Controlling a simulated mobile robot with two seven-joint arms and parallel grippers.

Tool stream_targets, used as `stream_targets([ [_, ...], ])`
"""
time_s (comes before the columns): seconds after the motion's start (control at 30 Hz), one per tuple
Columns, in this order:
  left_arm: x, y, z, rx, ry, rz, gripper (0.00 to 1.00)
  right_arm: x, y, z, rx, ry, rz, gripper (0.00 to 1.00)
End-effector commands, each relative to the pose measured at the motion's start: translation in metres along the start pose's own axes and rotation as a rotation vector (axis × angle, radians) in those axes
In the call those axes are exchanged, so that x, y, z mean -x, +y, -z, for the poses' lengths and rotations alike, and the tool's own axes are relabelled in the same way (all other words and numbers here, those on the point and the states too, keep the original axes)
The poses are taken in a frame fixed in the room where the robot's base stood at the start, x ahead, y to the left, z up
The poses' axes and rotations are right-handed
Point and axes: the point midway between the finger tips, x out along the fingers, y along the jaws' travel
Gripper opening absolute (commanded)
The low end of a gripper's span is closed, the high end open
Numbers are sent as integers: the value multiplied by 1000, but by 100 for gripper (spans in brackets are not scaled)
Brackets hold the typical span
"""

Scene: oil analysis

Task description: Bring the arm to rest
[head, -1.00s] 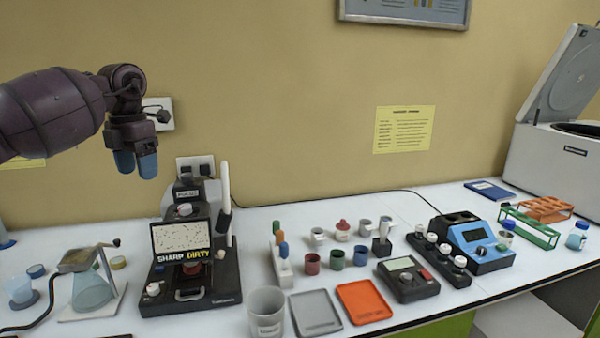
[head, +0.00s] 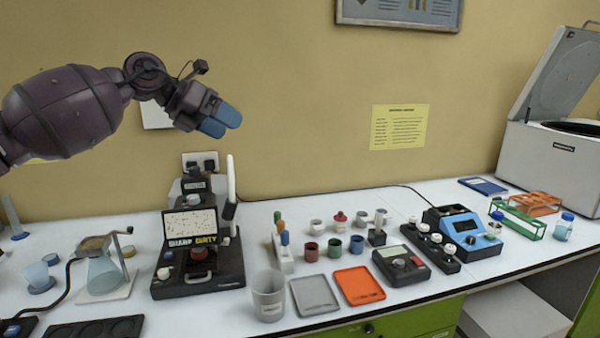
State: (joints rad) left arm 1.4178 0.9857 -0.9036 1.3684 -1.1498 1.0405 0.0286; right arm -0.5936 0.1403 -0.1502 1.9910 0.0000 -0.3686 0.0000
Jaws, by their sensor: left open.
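My left gripper (head: 221,120) comes in from the left on its dark purple arm. It is raised in the air in front of the yellow wall, above the black instrument with the "SHARP DIRTY" screen (head: 190,228). Its blue fingertips point right and slightly down. It is open and nothing shows between the fingers. It touches nothing that I can see. My right gripper is not in view.
The white bench (head: 400,215) holds a flask (head: 104,275) at left, a grey cup (head: 268,296), a grey tray (head: 314,295), an orange tray (head: 359,286), small cups, a blue device (head: 468,235) and tube racks (head: 519,223). A large open-lidded machine (head: 555,160) stands at right.

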Motion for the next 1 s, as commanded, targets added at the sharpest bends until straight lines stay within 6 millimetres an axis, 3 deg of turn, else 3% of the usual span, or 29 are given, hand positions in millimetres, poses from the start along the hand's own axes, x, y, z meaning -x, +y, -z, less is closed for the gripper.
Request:
stream_targets([
  [0.1, -30, -36, -5, 77, -154, 203, 66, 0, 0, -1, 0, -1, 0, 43],
  [0.2, -48, -58, -4, 194, -280, 368, 66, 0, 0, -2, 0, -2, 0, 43],
  [0.37, -68, -68, 10, 461, -461, 584, 66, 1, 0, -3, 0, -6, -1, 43],
  [0.67, -93, -30, 66, 1019, -695, 787, 66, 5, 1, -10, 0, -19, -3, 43],
  [0.87, -108, 10, 126, 1387, -807, 825, 66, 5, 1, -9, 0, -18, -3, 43],
  [1.0, -117, 38, 178, 1636, -872, 822, 66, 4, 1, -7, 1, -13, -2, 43],
])
